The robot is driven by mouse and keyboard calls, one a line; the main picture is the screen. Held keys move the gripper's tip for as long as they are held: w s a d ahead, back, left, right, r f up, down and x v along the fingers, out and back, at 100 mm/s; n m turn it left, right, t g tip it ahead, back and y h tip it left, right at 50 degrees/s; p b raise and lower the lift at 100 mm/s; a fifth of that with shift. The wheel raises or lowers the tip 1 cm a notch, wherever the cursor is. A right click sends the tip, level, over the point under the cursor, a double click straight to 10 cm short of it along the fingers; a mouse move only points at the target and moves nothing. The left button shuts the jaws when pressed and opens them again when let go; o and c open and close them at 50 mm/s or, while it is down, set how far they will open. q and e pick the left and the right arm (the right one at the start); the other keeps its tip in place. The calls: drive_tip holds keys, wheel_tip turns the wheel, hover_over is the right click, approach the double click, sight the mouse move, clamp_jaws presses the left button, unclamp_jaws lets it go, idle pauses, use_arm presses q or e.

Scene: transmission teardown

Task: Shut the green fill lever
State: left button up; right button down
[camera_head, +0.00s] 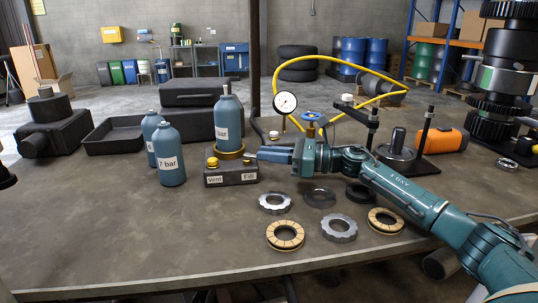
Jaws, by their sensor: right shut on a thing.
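The dark filling block (232,175) stands on the table with a "Vent" label on its left and a "Fill" label on its right. A blue bottle (228,120) stands upright in the brass ring (230,153) on top of it. A yellow knob (212,162) sits above the Vent label. My right gripper (262,154) is shut at the block's Fill side, from the right. I cannot make out the green lever; the fingers cover that spot and appear to hold it. My left gripper is not in view.
Two blue bottles (170,155) stand left of the block, one marked 7 bar. Several rings and gears (285,235) lie in front of my right arm. A pressure gauge (285,103) with a yellow hose stands behind. The front left of the table (90,225) is clear.

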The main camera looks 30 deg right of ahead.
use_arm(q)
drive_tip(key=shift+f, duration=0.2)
use_arm(e)
drive_tip(key=c, duration=1.4)
unclamp_jaws()
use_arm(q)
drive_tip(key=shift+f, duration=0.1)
use_arm(e)
drive_tip(key=shift+d, duration=0.1)
drive_tip(key=b+v, duration=0.3)
drive_tip(key=v, duration=0.9)
drive_tip(key=shift+f, duration=0.15)
drive_tip(key=shift+s+d, duration=0.35)
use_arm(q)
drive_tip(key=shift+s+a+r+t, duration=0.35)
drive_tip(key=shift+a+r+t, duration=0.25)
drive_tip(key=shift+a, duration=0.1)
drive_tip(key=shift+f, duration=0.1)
